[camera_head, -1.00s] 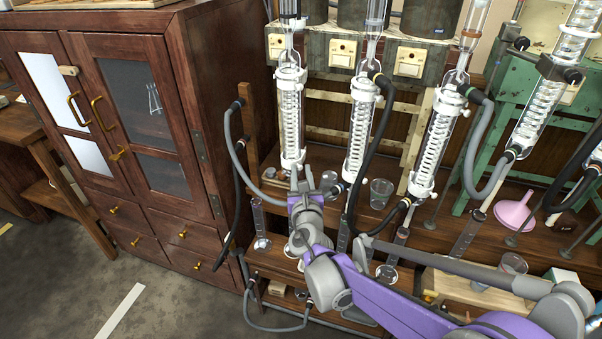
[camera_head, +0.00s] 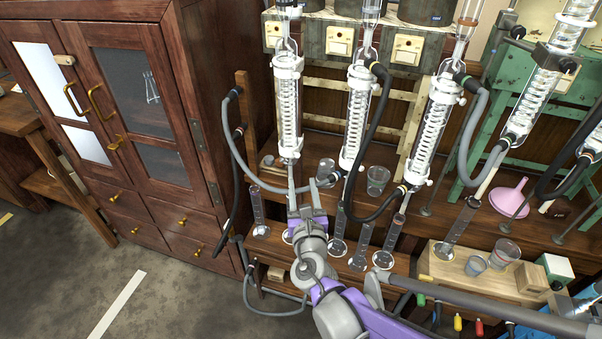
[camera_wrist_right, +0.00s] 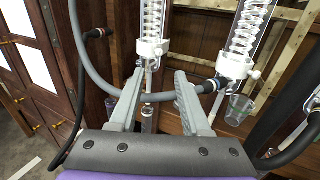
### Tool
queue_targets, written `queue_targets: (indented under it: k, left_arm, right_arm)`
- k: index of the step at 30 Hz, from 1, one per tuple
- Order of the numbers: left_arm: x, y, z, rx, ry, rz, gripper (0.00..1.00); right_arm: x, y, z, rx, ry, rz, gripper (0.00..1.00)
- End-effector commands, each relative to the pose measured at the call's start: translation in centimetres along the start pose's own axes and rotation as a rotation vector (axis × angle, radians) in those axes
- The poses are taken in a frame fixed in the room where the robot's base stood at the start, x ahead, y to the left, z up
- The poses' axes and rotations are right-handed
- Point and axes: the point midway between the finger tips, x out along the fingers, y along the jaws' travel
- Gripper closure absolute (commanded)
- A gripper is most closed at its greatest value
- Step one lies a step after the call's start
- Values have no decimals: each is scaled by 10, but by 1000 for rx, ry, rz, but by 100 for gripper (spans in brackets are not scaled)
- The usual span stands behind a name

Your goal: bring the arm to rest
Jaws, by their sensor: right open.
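My right gripper (camera_head: 302,196) is open and empty at the front of the rig, below the left glass condenser (camera_head: 288,112). In the right wrist view its two grey fingers (camera_wrist_right: 160,80) stand apart and point at the rig. A grey hose (camera_wrist_right: 158,98) crosses the gap between them in that picture; I cannot tell whether it touches a finger. My purple and grey right arm runs from the lower right up to this gripper. My left gripper is not in view.
Further condensers (camera_head: 358,118) with looping black hoses (camera_head: 384,135) hang close by. Measuring cylinders (camera_head: 259,215) and a beaker (camera_head: 378,179) stand on the wooden shelves. A pink funnel (camera_head: 510,198) is at right. A brown cabinet (camera_head: 150,120) stands left, with open floor before it.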

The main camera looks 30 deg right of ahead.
Motion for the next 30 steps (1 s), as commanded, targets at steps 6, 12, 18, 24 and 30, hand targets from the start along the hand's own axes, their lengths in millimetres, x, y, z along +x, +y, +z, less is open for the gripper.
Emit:
queue_targets:
  k: [6,12,18,24,30]
  left_arm:
    - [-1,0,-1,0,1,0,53]
    - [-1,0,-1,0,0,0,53]
    - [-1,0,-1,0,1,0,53]
    - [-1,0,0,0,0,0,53]
    - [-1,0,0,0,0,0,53]
  right_arm:
    - [-11,0,0,-2,0,0,53]
    - [-10,0,0,-1,0,0,53]
    - [-10,0,0,-1,0,0,53]
    - [-14,-8,-2,120,23,-35,53]
    - [-41,-43,-26,685,134,-229,53]
